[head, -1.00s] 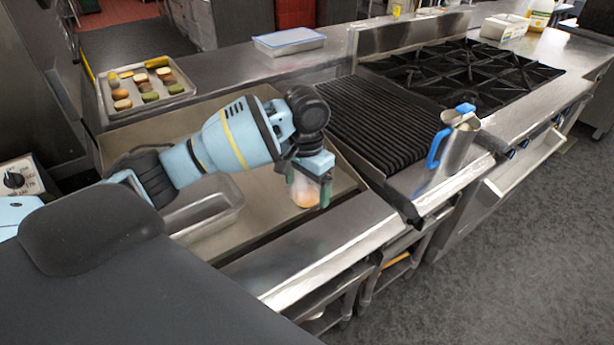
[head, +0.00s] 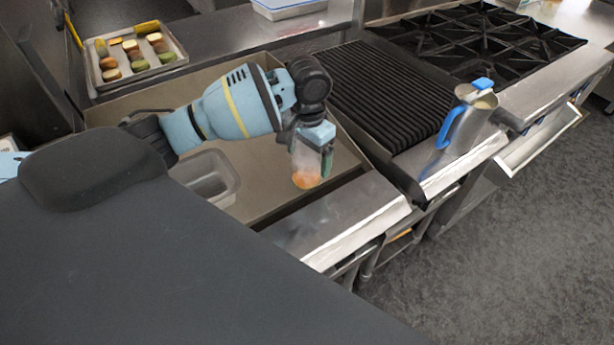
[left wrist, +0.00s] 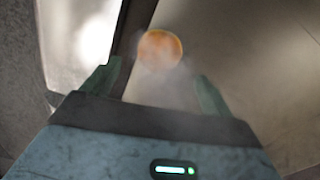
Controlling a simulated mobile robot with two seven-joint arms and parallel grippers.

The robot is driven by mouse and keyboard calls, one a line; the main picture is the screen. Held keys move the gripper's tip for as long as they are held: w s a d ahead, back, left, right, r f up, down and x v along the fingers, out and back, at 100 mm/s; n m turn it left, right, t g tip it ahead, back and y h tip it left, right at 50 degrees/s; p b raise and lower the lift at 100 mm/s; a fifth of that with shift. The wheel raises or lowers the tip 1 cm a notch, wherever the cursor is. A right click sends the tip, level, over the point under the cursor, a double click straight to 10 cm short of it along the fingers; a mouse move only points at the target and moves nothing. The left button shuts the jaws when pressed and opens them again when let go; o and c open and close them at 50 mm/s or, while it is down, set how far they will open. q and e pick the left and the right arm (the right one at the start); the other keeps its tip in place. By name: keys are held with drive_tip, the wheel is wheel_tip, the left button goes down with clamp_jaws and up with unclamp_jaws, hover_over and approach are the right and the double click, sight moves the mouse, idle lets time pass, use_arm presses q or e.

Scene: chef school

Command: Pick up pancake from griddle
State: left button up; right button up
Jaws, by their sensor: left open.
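The pancake (head: 306,179) is a small golden-orange disc on the flat griddle (head: 258,190), near its front right edge. Light steam hangs over it. My left gripper (head: 312,160) is above the pancake, pointing down. In the left wrist view my left gripper (left wrist: 157,85) has its two green fingers apart with nothing held between them. The pancake (left wrist: 160,48) shows there beyond the fingertips, roughly centred between them. Steam blurs its lower edge. My right gripper is in neither view.
A ribbed grill (head: 385,95) and a gas stove (head: 480,40) stand to the right. A metal pitcher (head: 478,118) with a blue handle stands by the grill's front edge. A tray of food pieces (head: 98,70) is at the back left.

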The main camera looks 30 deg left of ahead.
sight(308, 174)
use_arm(q)
drive_tip(key=shift+f, duration=2.55)
drive_tip(key=shift+d, duration=0.1)
drive_tip(key=c, duration=1.1)
drive_tip(key=shift+o, duration=0.2)
drive_tip(key=shift+r, duration=0.15)
